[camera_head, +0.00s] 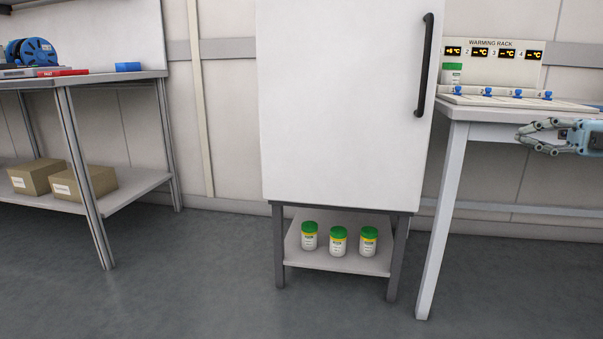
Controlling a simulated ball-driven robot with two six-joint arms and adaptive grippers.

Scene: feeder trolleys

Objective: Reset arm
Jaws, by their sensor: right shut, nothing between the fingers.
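My right gripper (522,136) comes in from the right edge, in front of the white table that bears the warming rack. Its fingers are shut and hold nothing. It points left, toward the white cabinet, and is apart from it. My left gripper is not in view.
The white cabinet (345,110) with a black handle (424,65) is closed. Several green-lidded jars, one being this jar (338,242), stand on its lower shelf and at the warming rack (500,60). A workbench (110,78) with boxes (84,182) stands left. The floor (200,280) is clear.

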